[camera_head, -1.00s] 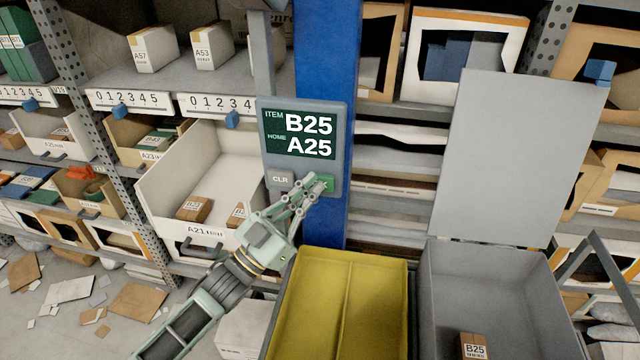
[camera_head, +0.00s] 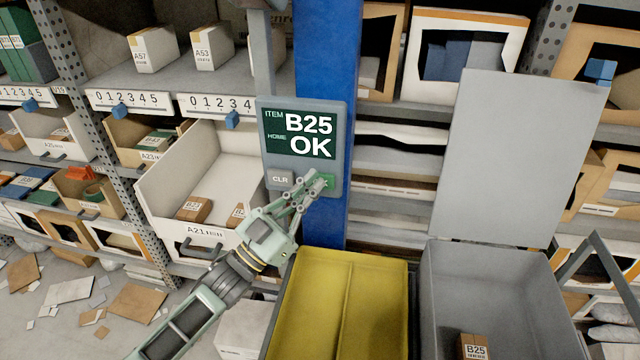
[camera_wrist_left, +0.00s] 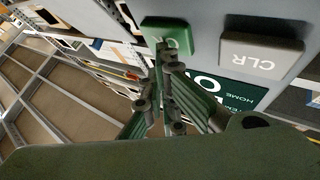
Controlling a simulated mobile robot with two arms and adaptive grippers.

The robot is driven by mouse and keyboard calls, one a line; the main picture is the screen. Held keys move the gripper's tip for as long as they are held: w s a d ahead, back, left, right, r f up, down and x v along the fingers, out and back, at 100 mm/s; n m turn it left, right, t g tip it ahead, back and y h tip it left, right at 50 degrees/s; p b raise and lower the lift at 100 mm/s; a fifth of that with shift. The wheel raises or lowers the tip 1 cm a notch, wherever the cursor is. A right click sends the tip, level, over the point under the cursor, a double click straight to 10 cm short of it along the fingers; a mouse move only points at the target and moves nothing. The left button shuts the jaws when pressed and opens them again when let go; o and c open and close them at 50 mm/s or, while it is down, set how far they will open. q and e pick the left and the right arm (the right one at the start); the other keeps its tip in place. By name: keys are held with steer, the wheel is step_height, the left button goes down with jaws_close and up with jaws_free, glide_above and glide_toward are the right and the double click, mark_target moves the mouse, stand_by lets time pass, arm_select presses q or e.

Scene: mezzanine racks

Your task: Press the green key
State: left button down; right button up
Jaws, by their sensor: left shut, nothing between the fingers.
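The green key (camera_head: 328,181) is at the lower right of the keypad panel (camera_head: 341,165) on the blue post. The grey CLR key (camera_head: 280,179) is to its left. The panel's screen (camera_head: 300,135) reads ITEM B25, HOME OK. My left gripper (camera_head: 322,180) is shut and empty, with its fingertips at the green key and partly covering it. In the left wrist view the fingertips (camera_wrist_left: 163,52) overlap the lower edge of the green key (camera_wrist_left: 168,32); I cannot tell whether they touch. The CLR key (camera_wrist_left: 258,52) is clear of them. My right gripper is not in view.
A yellow divided bin (camera_head: 345,300) stands below the panel. A grey bin (camera_head: 500,285) beside it holds a box labelled B25 (camera_head: 473,346). A grey panel (camera_head: 515,155) rises behind it. Shelf bins, such as A21 (camera_head: 165,185), line the left. Cardboard scraps lie on the floor.

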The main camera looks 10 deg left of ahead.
arm_select(q)
steer(key=shift+s, duration=0.1)
steer(key=shift+s+p, duration=0.4)
steer(key=shift+s, duration=0.45)
steer(key=s+p, duration=0.2)
steer(key=s, duration=0.3)
stand_by(0.8)
